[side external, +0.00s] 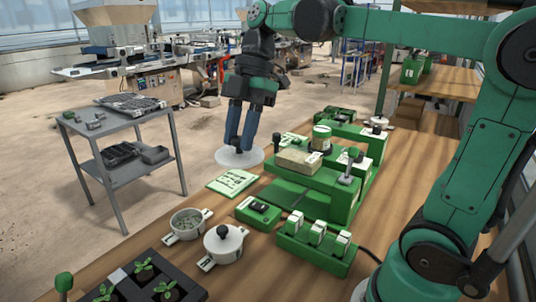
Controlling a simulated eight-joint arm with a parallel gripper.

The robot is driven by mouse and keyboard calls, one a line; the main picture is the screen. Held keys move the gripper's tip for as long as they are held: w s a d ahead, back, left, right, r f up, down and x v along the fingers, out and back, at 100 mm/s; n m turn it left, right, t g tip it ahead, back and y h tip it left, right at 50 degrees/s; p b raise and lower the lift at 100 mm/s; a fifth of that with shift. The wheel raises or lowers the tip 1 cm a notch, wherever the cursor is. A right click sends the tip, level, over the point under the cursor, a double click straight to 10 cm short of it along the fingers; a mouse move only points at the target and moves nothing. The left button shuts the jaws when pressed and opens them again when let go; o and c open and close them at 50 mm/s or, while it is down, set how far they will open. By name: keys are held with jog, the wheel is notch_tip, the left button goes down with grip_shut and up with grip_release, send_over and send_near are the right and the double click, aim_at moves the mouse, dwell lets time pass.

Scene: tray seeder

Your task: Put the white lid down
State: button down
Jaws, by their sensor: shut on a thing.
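The white lid (226,158) is a pale, round, flat disc in the side external view. My gripper (240,148) points down with its blue fingers shut on the lid's middle. The lid looks level and appears held in the air near the far left edge of the wooden table (150,262). Its exact height above the table cannot be told. The fingers hide the part of the lid that they grip.
A green-and-white card (232,182) lies just in front of the lid. An open white pot (186,223) and a lidded white pot (224,242) stand nearer. A green machine (330,190) is to the right. A seedling tray (130,287) fills the front left.

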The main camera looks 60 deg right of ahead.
jog(key=s+f+n+g, duration=0.2)
jog(key=s+n, duration=0.3)
jog(key=s, duration=0.2)
jog(key=f, duration=1.9)
jog(key=shift+s+a+f, duration=0.1)
jog(key=shift+s+f, duration=0.1)
jog(key=shift+f, duration=0.1)
jog(key=shift+f, duration=0.1)
jog(key=c, duration=0.6)
grip_release()
